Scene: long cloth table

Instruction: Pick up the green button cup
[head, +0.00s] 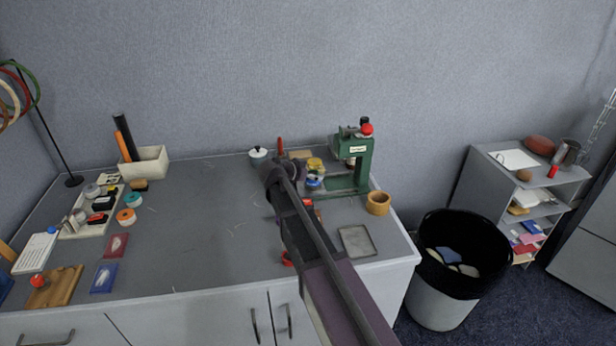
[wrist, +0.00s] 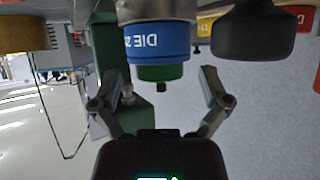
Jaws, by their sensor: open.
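In the wrist view, which looks upside down, a short green cylinder (wrist: 160,73) with a small dark knob is joined to a blue band (wrist: 157,42) with white lettering. This green piece is the likeliest green button cup, but I cannot be sure. My gripper (wrist: 160,82) is open, its two fingers spread either side of the green piece in the picture. I see no contact. In the head view a small blue-topped container (head: 313,182) stands left of the green press (head: 361,160). My arm's end is just left of it, and its fingers are not clear there.
A black rounded object (wrist: 253,36) and a yellow one (wrist: 206,26) are close by in the wrist view. A wooden cup (head: 378,204) and a grey tray (head: 355,241) are on the table's right. A white-lidded pot (head: 258,157) stands left of the arm. The table's middle is mostly clear.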

